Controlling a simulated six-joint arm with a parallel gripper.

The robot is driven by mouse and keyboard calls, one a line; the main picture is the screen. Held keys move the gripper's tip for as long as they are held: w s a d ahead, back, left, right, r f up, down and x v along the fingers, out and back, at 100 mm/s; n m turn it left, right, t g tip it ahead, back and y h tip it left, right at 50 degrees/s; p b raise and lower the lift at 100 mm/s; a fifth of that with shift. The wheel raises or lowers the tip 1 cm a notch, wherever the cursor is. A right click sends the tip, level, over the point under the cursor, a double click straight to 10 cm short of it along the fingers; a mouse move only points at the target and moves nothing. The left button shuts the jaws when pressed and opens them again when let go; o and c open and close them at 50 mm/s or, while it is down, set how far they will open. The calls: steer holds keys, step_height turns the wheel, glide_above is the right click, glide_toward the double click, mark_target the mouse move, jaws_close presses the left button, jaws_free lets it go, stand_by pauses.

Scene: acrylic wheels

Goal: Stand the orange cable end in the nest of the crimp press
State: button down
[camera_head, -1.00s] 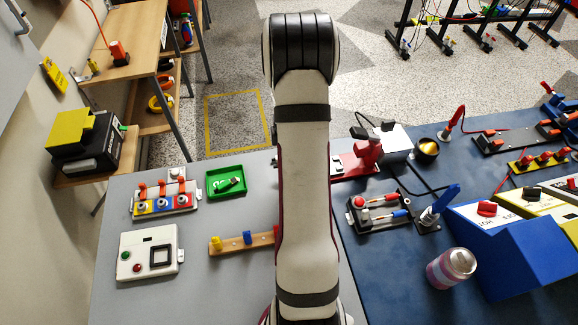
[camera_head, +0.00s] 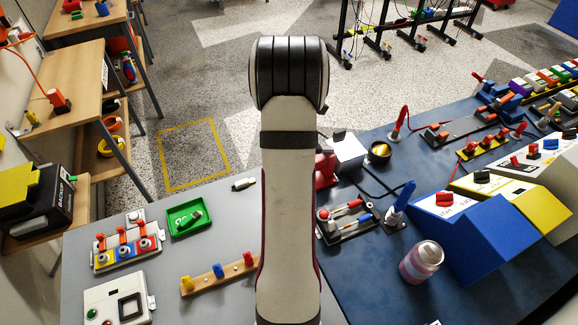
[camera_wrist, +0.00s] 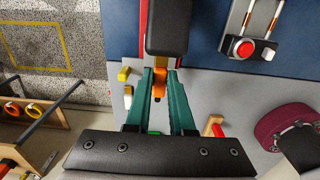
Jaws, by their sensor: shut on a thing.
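In the wrist view my gripper (camera_wrist: 159,88) has its teal fingers closed on the orange cable end (camera_wrist: 159,82). Its dark lower tip shows between the fingers. A black block (camera_wrist: 167,28) lies just beyond the fingertips and covers part of the view; I cannot tell whether it touches the cable end. In the head view my own arm hides the gripper and the cable end. A red body (camera_head: 326,168), apparently the crimp press, shows partly behind my arm. Its nest is not visible.
A peg rack (camera_head: 205,281), a green tray (camera_head: 176,224) and a switch panel (camera_head: 105,260) stand on the grey table to the left. A button-and-lever fixture (camera_head: 350,235), a blue upright tool (camera_head: 400,205) and a can (camera_head: 422,262) stand on the blue mat to the right.

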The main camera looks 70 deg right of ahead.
steer(key=shift+f, duration=0.1)
steer(key=shift+f, duration=2.4)
steer(key=shift+f, duration=0.95)
stand_by(1.0)
steer(key=c, duration=0.7)
jaws_free()
step_height(320, 180, up, 16)
